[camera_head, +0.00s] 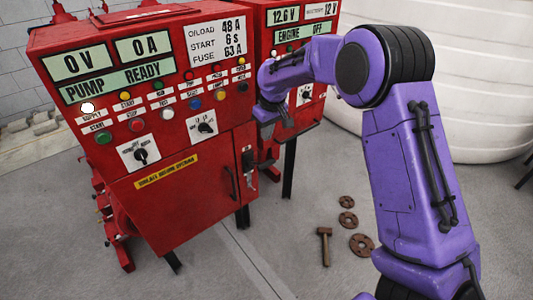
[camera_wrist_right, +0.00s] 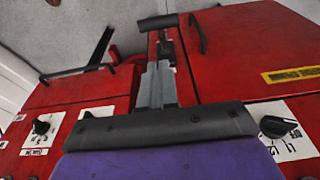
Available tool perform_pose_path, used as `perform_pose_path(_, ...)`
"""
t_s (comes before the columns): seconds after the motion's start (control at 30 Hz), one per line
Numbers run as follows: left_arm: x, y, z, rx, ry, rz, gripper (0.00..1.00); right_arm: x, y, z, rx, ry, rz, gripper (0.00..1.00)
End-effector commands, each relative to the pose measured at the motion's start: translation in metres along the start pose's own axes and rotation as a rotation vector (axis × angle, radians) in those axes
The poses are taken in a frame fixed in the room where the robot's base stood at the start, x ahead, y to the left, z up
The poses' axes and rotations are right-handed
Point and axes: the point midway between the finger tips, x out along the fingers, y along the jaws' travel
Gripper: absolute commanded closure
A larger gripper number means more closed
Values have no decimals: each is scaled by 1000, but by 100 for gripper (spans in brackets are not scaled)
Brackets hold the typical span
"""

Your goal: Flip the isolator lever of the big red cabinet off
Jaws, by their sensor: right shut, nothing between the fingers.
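The big red cabinet (camera_head: 190,195) stands at the left in the head view, its display reading PUMP READY. Its isolator lever (camera_head: 248,160) is a small dark handle on the cabinet's right side face. In the right wrist view, the isolator lever (camera_wrist_right: 158,22) shows as a black bar at the top middle, beyond my fingertips. My right gripper (camera_wrist_right: 158,80) is shut and empty, its grey fingers pointing towards the lever; I cannot tell whether they touch it. In the head view the right hand hangs above the lever, fingers not clear. My left gripper is out of view.
A second red cabinet (camera_head: 297,70) stands close on the right, partly behind my right arm. A black door handle (camera_head: 231,184) sits on the big cabinet's front. A hammer (camera_head: 325,245) and rusty rings (camera_head: 361,244) lie on the floor. A white tank (camera_head: 470,80) is behind.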

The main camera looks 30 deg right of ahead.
Motion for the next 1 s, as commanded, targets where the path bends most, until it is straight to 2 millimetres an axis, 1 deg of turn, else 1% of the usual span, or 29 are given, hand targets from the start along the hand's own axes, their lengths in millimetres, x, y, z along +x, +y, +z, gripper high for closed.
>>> perform_pose_path(0.03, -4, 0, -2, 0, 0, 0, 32, 10, 0, 1, 0, -5, 0, 100)
perform_pose_path(0.23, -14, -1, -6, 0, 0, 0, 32, 53, 1, 1, 1, -5, 0, 100)
perform_pose_path(0.43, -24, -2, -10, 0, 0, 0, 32, 82, 1, 13, 2, -2, 0, 100)
perform_pose_path(0.6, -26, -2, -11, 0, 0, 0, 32, 92, 1, 17, 0, 0, 1, 100)
perform_pose_path(1.0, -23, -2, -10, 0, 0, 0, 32, 95, -1, 17, -2, 6, 0, 100)
